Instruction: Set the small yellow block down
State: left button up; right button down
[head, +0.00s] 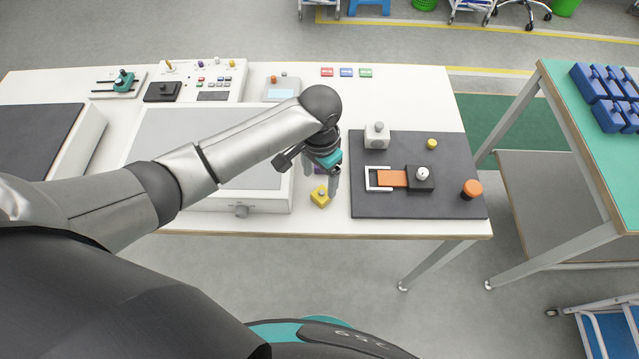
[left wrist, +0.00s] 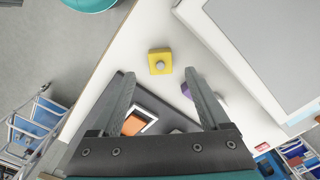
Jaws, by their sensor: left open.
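The small yellow block (head: 320,197) with a grey knob on top stands upright on the white table, between the large grey-topped panel and the dark board. My left gripper (head: 334,190) is just above and beside it, pointing down, with its fingers apart. In the left wrist view the yellow block (left wrist: 160,61) lies beyond the two fingertips (left wrist: 160,76), with nothing between the fingers. A purple object (left wrist: 187,90) shows partly behind one finger. My right gripper is in neither view.
The dark board (head: 420,205) right of the gripper carries a grey block (head: 376,136), an orange slide piece (head: 392,178), a yellow knob (head: 432,143) and an orange button (head: 471,189). The grey-topped panel (head: 150,150) is on the left. The table's front edge is near the block.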

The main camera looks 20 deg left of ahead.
pick_arm(q)
notch_tip(320, 180, up, 6)
jog(key=shift+f+p, duration=0.1)
jog(key=shift+p, duration=0.45)
jog(key=shift+f, duration=0.1)
